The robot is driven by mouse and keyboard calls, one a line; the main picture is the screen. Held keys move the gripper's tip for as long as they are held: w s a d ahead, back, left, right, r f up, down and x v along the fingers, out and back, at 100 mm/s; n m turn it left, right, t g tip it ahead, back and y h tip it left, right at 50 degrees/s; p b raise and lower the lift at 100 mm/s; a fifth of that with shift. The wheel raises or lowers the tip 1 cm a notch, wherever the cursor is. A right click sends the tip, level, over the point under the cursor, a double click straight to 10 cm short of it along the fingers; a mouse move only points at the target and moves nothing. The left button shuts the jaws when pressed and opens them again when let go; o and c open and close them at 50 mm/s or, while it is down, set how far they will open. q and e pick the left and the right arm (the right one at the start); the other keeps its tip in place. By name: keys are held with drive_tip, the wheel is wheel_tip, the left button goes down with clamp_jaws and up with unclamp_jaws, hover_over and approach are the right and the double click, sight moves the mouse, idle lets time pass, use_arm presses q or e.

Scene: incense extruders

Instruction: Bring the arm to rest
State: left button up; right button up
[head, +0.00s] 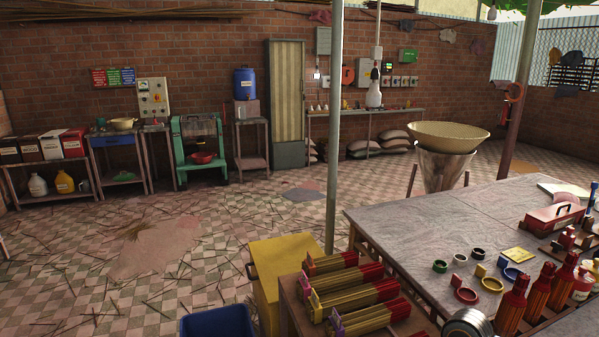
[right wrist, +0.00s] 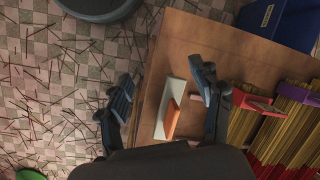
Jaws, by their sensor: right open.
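My right gripper (right wrist: 161,78) shows in the right wrist view, with its two dark fingers spread apart and nothing held between them. It hangs above the edge of a brown wooden surface (right wrist: 190,40). A white and orange block (right wrist: 172,112) lies on that surface, seen between the fingers and apart from them as far as I can tell. Neither arm nor gripper shows in the head view. My left gripper is not in view.
In the wrist view, incense bundles (right wrist: 284,130) lie right of the gripper and a blue box (right wrist: 281,22) is at the top right. In the head view, a yellow box (head: 285,262), blue bin (head: 217,322) and grey table (head: 440,220) stand in front; the tiled floor (head: 240,225) is mostly open.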

drive_tip(key=s+a+f+n+t, duration=0.1)
drive_tip(key=s+a+f+n, duration=0.4)
drive_tip(key=a, duration=0.1)
drive_tip(key=s+d+f+n+t+h, duration=0.1)
drive_tip(key=s+d+n+t+h, duration=0.35)
drive_tip(key=s, duration=0.75)
wheel_tip(320, 180, down, 27)
drive_tip(key=s+d+g+y, duration=0.1)
drive_tip(key=s+d+g, duration=0.1)
drive_tip(key=g, duration=0.1)
drive_tip(key=s+d+f, duration=0.2)
drive_tip(key=s+f, duration=1.3)
drive_tip(key=s, duration=0.2)
drive_tip(key=shift+d+f+n+g, duration=0.25)
drive_tip(key=shift+f+n+g, duration=0.1)
drive_tip(key=shift+n, duration=0.1)
